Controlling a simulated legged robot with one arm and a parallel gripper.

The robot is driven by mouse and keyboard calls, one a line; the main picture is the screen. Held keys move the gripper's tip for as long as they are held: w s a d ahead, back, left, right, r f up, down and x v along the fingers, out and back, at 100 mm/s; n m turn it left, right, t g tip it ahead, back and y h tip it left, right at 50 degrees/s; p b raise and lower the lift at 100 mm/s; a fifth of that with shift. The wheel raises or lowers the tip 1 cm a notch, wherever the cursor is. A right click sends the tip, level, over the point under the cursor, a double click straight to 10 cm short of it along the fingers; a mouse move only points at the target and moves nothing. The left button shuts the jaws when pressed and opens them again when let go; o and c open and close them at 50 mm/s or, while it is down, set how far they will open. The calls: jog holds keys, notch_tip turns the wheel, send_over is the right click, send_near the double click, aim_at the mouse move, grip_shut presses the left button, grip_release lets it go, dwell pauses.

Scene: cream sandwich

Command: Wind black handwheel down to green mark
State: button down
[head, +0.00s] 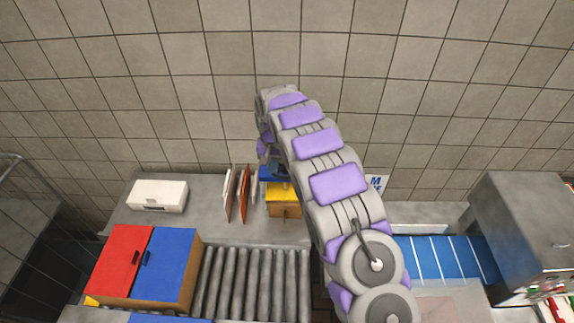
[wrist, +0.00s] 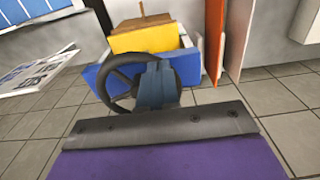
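The black handwheel (wrist: 121,72) is in the wrist view, in front of a blue panel (wrist: 187,66) with a yellow block (wrist: 145,39) above and behind it. The blue-grey fingers of my gripper (wrist: 158,84) overlap the right side of the wheel's rim and hide part of it. The fingers look close together, but I cannot tell whether they grip the rim. In the head view my arm hides the wheel, and only the yellow block (head: 284,194) and some blue show beside the arm. No green mark is visible in either view.
Upright brown and white boards (head: 238,194) stand just left of the yellow block. A white box (head: 157,196) sits on the grey counter. A roller conveyor (head: 255,283) and a red-and-blue-lidded box (head: 150,262) are in front. A blue belt (head: 445,258) and metal machine (head: 525,225) are right.

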jog(key=shift+f, duration=0.15)
jog(key=shift+w+a+r, duration=0.1)
jog(key=shift+w+r, duration=0.15)
jog(key=shift+r, duration=0.4)
jog(key=shift+s+r, duration=0.15)
jog(key=shift+r, duration=0.5)
jog(key=shift+w+d, duration=0.4)
jog(key=shift+d, duration=1.1)
jog(key=shift+w+d, duration=0.35)
jog(key=shift+d, duration=1.1)
jog(key=shift+w+d, duration=0.4)
jog(key=shift+d, duration=1.1)
jog(key=shift+f, duration=1.2)
jog(key=shift+s+a+f, duration=0.1)
jog(key=shift+s, duration=0.05)
